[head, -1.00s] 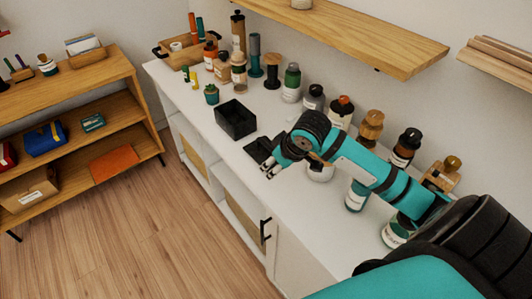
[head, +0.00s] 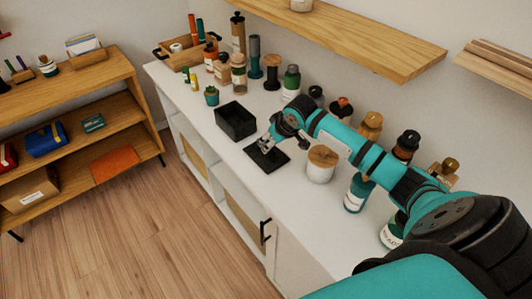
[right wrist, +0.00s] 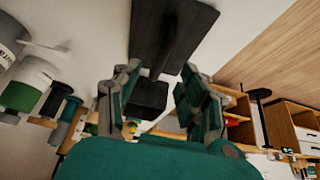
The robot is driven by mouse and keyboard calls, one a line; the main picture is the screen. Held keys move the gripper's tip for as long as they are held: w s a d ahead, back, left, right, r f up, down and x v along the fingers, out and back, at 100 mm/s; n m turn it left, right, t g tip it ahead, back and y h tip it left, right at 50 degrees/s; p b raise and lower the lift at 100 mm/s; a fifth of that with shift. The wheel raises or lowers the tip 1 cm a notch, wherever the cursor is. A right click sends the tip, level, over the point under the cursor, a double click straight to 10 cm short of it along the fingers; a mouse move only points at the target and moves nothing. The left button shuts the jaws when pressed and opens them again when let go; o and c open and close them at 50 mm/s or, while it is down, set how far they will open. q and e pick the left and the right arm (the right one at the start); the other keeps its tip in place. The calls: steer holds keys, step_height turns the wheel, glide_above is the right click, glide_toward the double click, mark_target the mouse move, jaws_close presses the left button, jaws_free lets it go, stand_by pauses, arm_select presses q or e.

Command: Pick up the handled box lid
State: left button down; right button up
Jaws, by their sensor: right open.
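The handled box lid (head: 272,161) is a flat black square lying on the white counter, beside the open black box (head: 236,120). In the right wrist view the lid (right wrist: 196,22) is at the top, with a dark raised handle along its middle. My right gripper (head: 265,146) is over the lid's far-left part, partly covering it in the head view. In the right wrist view my right gripper (right wrist: 157,78) is open, its fingers apart on either side of the view's middle, with nothing clearly held. Whether the fingers touch the handle cannot be told. My left gripper is out of view.
A white jar with a wooden lid (head: 320,165) stands right of the lid. Several bottles line the wall behind my arm. A small potted cactus (head: 211,96) is beyond the box. A wooden wall shelf (head: 350,35) hangs above. The counter's front strip is clear.

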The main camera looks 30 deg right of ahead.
steer(key=shift+p+x, duration=0.4)
steer(key=shift+x, duration=2.4)
steer(key=shift+w+d, duration=0.1)
steer(key=shift+d, duration=0.05)
steer(key=shift+r, duration=0.1)
jaws_close()
